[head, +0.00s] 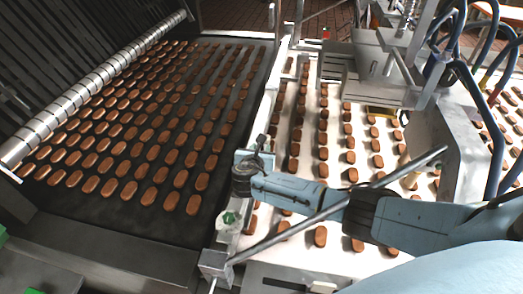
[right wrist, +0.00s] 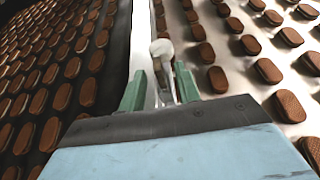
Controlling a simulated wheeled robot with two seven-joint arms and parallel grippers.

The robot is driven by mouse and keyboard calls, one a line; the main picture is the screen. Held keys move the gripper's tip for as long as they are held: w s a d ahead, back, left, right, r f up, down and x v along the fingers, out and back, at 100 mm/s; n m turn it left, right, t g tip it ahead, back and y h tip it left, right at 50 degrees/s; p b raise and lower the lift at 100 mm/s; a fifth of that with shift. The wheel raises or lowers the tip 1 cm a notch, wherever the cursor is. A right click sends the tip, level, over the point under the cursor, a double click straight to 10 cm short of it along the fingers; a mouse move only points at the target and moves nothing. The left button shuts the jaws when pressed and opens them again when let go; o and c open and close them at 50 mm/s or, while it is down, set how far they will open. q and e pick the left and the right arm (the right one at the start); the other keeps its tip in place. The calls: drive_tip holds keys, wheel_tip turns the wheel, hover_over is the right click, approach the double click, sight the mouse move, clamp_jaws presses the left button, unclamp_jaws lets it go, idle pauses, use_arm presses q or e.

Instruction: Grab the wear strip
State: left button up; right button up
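A long, narrow pale strip, which I take to be the wear strip (head: 271,97), runs along the edge between the dark belt and the white belt. It also shows in the right wrist view (right wrist: 141,35), running away from me. My right gripper (right wrist: 160,88) is at the near part of this edge, its two green fingers apart. A round-topped pale post (right wrist: 162,48) and thin metal parts show between or just beyond the fingers; contact cannot be told. In the head view my right arm reaches in from the right, and its gripper end (head: 246,170) partly hides the edge.
Rows of brown biscuits lie on the dark belt (head: 115,209) and the white belt (head: 307,232). A thin metal bar (head: 290,231) crosses diagonally near my right arm. A roller (head: 90,85) is at left, and machinery with blue hoses (head: 462,75) at right.

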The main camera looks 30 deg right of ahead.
clamp_jaws()
drive_tip(key=shift+r, duration=0.1)
idle(0.3)
